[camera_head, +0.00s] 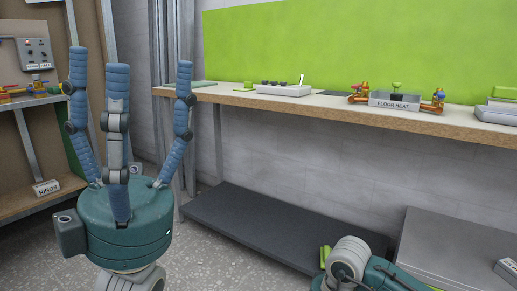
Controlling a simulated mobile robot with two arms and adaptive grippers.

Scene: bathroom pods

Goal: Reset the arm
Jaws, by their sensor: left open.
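My left gripper (131,100) points up at the left of the head view, with its blue ribbed fingers spread apart above a teal palm. It is open and nothing is between the fingers. It stands in front of the shelving and the wall, apart from the workbench. Part of my right arm (352,262) shows at the bottom right, low in front of the dark shelf. The right gripper's fingers cannot be made out.
A wooden workbench (310,108) runs along the wall, carrying a white tray (285,91) and a "FLOOR HEAT" box (394,101) with brass fittings. A dark low shelf (260,228) and a grey box (455,248) sit below. Wooden shelving (32,206) stands left. Speckled floor is clear between.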

